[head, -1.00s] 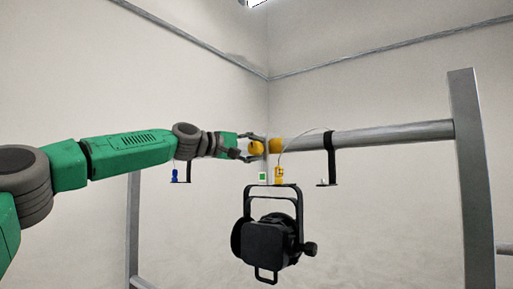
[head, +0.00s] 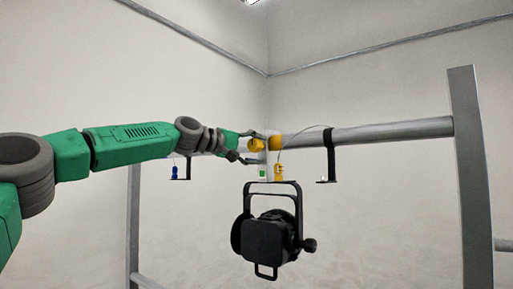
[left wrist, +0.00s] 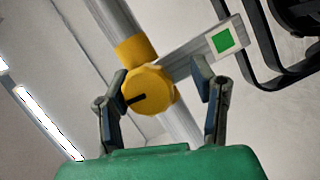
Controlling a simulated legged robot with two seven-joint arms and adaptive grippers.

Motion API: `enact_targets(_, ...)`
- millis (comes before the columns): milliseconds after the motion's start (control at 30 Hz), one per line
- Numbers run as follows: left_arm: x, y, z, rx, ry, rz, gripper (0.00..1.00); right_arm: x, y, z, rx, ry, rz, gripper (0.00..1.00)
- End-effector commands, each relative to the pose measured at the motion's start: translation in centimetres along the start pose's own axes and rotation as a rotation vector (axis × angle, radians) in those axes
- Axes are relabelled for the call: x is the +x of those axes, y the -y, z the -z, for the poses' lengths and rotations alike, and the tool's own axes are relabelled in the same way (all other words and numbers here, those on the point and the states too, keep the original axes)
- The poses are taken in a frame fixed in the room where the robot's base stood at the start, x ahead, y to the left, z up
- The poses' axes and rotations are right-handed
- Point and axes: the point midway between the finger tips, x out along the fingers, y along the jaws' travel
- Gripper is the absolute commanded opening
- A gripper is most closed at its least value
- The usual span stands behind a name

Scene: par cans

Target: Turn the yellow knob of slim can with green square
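A black can (head: 268,238) hangs in its yoke below the grey pipe. Above it is a pale bar with a green square (head: 262,173), which also shows in the left wrist view (left wrist: 222,41). The yellow knob (head: 255,146) sits at the pipe. In the left wrist view the round knob (left wrist: 148,90) has a dark slot mark. My left gripper (head: 256,146) is open around the knob. Its left finger is close beside the knob; whether it touches is unclear. Its right finger stands apart, with a gap. My right gripper is not in view.
The grey pipe (head: 390,133) runs across to a metal upright (head: 471,160) at the right. A black hook bracket (head: 331,155) hangs from it, and a blue piece (head: 174,172) shows at the left.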

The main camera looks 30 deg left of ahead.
Motion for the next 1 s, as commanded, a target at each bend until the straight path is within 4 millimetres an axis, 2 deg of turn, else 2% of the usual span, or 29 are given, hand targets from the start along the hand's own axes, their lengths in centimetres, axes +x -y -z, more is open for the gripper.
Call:
enact_targets(333,-0.3,-0.5,0.1,0.001,-0.005,-0.009,0.56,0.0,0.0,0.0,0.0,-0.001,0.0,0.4)
enact_targets(467,-1.2,-0.7,0.0,0.002,-0.006,-0.011,0.56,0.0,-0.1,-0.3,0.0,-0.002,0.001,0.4)
enact_targets(800,-7.7,-0.3,0.3,-0.002,-0.006,-0.012,0.56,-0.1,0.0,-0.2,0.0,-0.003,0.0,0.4)
enact_targets(1000,-10.7,0.1,0.5,-0.003,-0.004,-0.008,0.56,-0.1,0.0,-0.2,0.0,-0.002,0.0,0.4)
